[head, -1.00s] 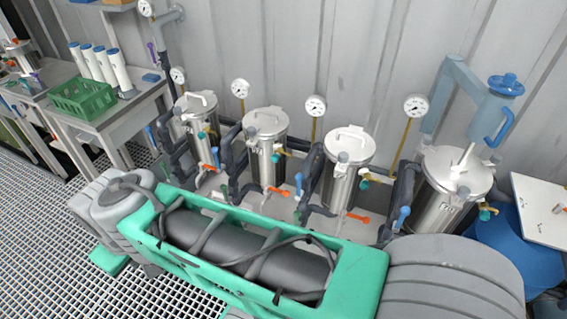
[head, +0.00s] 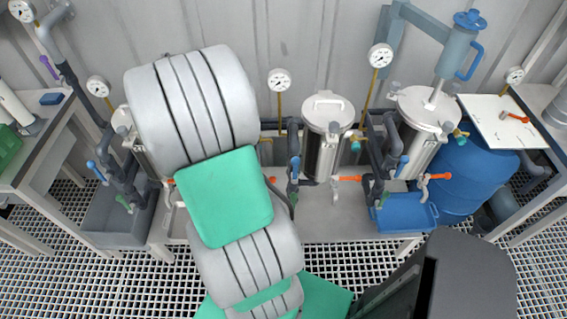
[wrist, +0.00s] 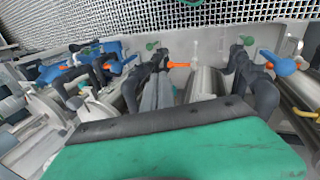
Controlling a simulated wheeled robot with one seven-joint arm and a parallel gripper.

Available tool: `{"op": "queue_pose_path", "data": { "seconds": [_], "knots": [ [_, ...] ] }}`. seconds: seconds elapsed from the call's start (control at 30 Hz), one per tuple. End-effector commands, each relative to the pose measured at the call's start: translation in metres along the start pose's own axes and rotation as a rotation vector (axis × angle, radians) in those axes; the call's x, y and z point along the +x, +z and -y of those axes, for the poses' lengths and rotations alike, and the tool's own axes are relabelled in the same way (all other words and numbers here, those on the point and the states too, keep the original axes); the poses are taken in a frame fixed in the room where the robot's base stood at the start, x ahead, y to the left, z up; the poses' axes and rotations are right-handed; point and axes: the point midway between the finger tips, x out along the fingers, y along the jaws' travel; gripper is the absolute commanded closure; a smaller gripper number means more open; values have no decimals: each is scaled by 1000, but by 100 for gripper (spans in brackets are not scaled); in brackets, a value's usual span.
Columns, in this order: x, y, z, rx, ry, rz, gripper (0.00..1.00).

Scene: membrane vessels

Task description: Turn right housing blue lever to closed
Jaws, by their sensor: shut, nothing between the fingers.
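The right housing (head: 420,125) is the rightmost steel vessel in the head view, with a light lid. A blue lever (head: 402,165) stands nearly upright, slightly tilted, on dark piping at its left. An orange lever (head: 440,176) lies sideways near the vessel's base. My gripper's fingers do not show in either view; my arm's grey and green links fill the left middle of the head view. The wrist view, turned over, shows vessels, pipes and a blue lever (wrist: 285,65) at right; I cannot tell which housing that one serves.
Another steel vessel (head: 325,135) with its own blue lever (head: 294,167) stands left of the right housing. A blue drum (head: 465,180) and blue tray (head: 405,213) are near the right housing. A white board (head: 503,122) is at right. Grating floor (head: 370,260) is open in front.

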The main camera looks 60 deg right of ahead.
Motion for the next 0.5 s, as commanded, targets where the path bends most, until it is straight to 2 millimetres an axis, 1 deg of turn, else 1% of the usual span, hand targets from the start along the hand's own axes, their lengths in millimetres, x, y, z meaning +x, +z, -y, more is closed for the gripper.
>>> {"op": "queue_pose_path", "data": {
  "seconds": [0.03, 0.1, 0.27, 0.5],
  "knots": [
    [14, -4, -16, 50, 23, 35, 100],
    [23, -6, -27, 87, 41, 58, 100],
    [42, -5, -30, 92, 46, 63, 100],
    [92, -1, -31, 89, 45, 63, 100]
  ]
}}
